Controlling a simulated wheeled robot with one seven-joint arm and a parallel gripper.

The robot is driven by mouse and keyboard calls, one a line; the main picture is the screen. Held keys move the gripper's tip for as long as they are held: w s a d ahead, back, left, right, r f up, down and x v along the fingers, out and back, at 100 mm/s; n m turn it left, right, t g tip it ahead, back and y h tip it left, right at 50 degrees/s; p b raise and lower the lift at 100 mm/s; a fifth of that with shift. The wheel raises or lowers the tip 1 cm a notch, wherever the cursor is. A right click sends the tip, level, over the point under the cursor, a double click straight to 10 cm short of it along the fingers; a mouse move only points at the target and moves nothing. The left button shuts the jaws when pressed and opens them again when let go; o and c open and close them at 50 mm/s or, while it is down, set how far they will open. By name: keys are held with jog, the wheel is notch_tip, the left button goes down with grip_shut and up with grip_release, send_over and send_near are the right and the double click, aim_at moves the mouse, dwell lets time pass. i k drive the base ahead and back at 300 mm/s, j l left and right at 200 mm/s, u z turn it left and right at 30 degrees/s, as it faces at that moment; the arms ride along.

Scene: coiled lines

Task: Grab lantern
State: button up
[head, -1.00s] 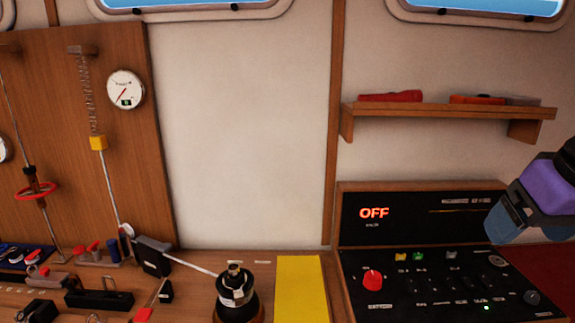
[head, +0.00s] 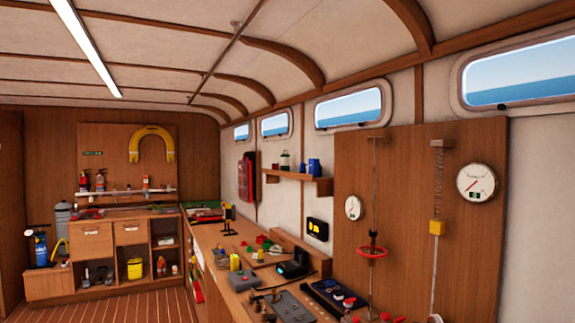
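No lantern can be made out for certain. A small upright dark item with a pale middle (head: 285,160) stands on the wall shelf (head: 297,177) above the long bench; it has a lantern-like shape but is too small to tell. Blue containers (head: 313,166) stand to its right on the same shelf. My gripper is not in view.
The long bench (head: 240,285) along the right wall is crowded with tools and small parts. A wooden panel with gauges (head: 410,215) stands at right. A cabinet with shelves (head: 125,235) is at the far end. The plank floor (head: 135,305) at lower left looks clear.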

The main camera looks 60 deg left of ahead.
aim_at(285, 158)
jog(key=k+j, duration=0.1)
jog(key=j, duration=0.3)
jog(key=k+j, duration=0.15)
jog(key=j, duration=0.3)
jog(key=k+j, duration=0.1)
jog(key=j, duration=0.3)
jog(key=k+j, duration=0.1)
jog(key=j, duration=0.35)
jog(key=k+j, duration=0.1)
jog(key=j, duration=0.3)
jog(key=k+j, duration=0.15)
jog(key=j, duration=0.25)
jog(key=k+j, duration=0.1)
jog(key=j, duration=2.85)
jog(key=i+j, duration=0.1)
jog(key=j, duration=2.4)
